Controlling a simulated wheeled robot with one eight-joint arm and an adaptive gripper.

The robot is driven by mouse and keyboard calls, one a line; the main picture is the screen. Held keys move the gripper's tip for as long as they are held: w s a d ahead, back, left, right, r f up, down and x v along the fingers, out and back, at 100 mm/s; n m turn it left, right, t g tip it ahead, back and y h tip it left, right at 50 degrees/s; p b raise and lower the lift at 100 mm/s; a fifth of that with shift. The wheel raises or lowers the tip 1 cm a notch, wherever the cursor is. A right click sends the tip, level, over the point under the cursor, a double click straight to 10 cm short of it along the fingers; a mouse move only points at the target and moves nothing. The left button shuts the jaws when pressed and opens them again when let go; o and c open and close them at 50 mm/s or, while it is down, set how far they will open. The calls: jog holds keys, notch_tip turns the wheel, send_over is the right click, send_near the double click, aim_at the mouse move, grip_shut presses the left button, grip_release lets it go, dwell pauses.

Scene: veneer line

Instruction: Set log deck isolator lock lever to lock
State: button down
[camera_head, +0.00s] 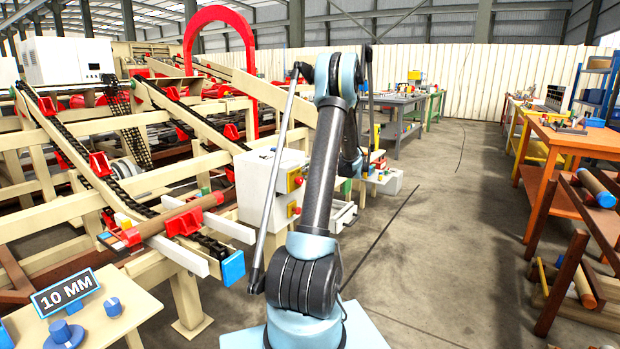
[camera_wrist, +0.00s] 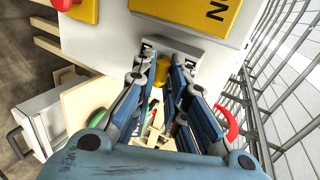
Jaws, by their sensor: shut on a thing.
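In the wrist view my gripper (camera_wrist: 159,74) has its two fingers closed around a small yellow lever piece (camera_wrist: 162,68). The lever sits in a grey bracket on the face of a white panel (camera_wrist: 105,45). Most of the lever is hidden between the fingers, so its exact setting cannot be read. In the head view my arm reaches forward, and the gripper and lever are hidden behind it.
A yellow plate with dark letters (camera_wrist: 212,12) is on the panel beside the lever. A white control box (camera_head: 262,185) with red knobs stands left of my arm. Conveyor frames fill the left. The aisle floor (camera_head: 440,250) at right is mostly clear.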

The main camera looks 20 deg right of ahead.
jog(key=shift+w+a+r+g+h, duration=0.15)
jog(key=shift+r+g+h, duration=0.1)
jog(key=shift+g+h, duration=0.3)
jog(key=c, duration=1.6)
grip_release()
